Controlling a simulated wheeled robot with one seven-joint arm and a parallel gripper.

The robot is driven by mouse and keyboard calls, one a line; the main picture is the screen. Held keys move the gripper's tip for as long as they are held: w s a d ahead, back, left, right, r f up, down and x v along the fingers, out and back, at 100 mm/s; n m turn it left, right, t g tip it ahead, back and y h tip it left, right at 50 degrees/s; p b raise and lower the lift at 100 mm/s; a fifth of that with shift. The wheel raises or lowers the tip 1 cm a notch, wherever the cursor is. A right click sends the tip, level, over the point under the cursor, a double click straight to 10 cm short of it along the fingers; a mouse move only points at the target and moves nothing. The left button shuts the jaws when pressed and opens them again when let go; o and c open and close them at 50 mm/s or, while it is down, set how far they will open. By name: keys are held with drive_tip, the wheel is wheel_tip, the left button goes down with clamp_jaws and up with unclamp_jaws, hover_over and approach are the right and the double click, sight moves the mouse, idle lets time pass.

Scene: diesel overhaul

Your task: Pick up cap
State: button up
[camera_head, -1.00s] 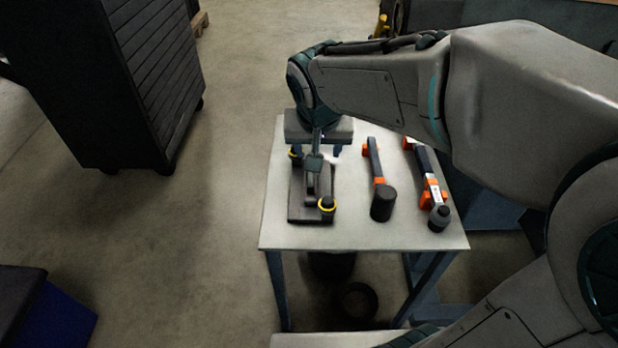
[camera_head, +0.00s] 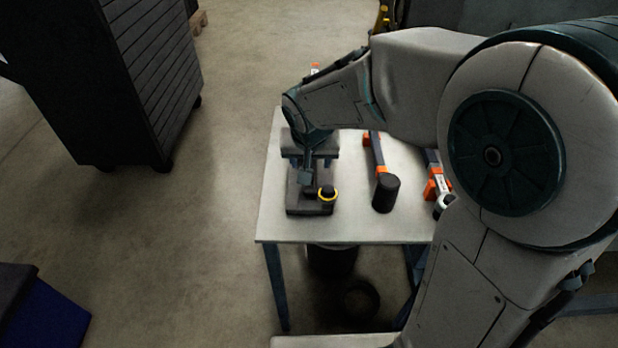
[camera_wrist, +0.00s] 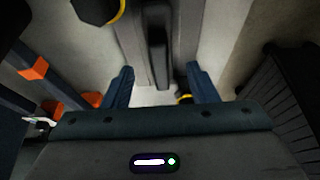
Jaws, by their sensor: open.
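A black cap with a yellow ring (camera_head: 327,194) stands on the near right corner of a dark grey fixture (camera_head: 296,206) on the table. It also shows, cut off, at the top left of the wrist view (camera_wrist: 97,9). A second yellow-ringed piece (camera_wrist: 185,99) shows beside my right-hand finger in the wrist view, mostly hidden by the gripper; in the head view the gripper hides it. My gripper (camera_head: 311,163) is open and empty over the far part of the fixture. In the wrist view its fingers (camera_wrist: 159,75) straddle the line of the fixture's dark bar (camera_wrist: 157,45).
The white table (camera_head: 350,230) also holds a black-headed mallet (camera_head: 385,192) and an orange-and-dark tool (camera_head: 436,188), right of the fixture. A dark cabinet (camera_head: 150,80) stands at the left. A dark bin (camera_head: 332,262) is under the table.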

drive_tip(key=x, duration=0.3)
drive_tip(key=shift+a+f+b, duration=0.1)
drive_tip(key=shift+f+b, duration=0.05)
drive_tip(key=shift+b, duration=0.2)
clamp_jaws()
